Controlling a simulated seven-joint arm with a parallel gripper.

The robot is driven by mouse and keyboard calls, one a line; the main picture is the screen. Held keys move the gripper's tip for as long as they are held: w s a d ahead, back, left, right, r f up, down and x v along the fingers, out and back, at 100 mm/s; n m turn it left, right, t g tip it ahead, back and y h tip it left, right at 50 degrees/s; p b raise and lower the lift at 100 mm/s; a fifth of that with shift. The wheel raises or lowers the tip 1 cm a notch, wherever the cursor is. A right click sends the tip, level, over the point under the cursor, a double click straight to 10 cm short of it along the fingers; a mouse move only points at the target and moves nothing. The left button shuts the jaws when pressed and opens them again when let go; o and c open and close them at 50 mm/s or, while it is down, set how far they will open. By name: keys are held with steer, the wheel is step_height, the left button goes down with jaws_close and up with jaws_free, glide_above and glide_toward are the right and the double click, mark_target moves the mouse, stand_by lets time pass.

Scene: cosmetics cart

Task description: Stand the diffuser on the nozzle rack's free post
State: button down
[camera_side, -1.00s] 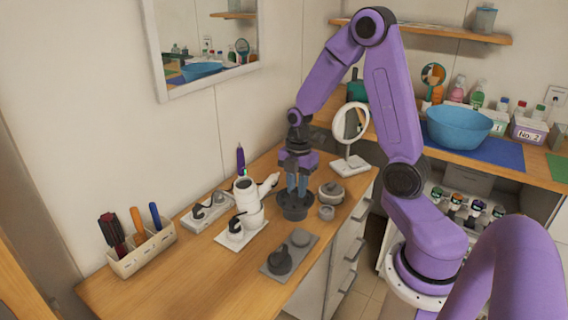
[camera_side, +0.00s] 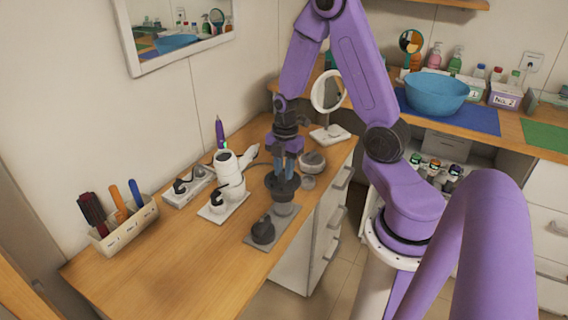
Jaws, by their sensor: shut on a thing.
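The diffuser (camera_side: 283,186) is a dark, wide, round piece. My gripper (camera_side: 285,170) is shut on it from above, with bluish fingers pointing down. The nozzle rack (camera_side: 256,240) is a grey plate near the table's right edge. A dark nozzle (camera_side: 263,231) stands at its near left end. A grey stub (camera_side: 284,209), seemingly the free post, shows at its far end just below the diffuser in the picture. The diffuser hides part of that end, and I cannot tell whether it touches the stub.
A white hair dryer (camera_side: 230,172) on a stand is close on the left. Grey round pieces (camera_side: 312,162) and a white round mirror (camera_side: 328,92) are behind. A brush holder (camera_side: 125,231) is at far left. The table's front left is clear.

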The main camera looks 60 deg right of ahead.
mark_target(284, 178)
steer(key=shift+f, duration=1.8)
steer(key=shift+f, duration=1.35)
steer(key=c, duration=0.9)
jaws_free()
steer(key=shift+o, duration=0.2)
steer(key=shift+r, duration=0.1)
step_height(284, 178, up, 17)
steer(key=shift+d, duration=0.45)
steer(key=shift+r, duration=0.1)
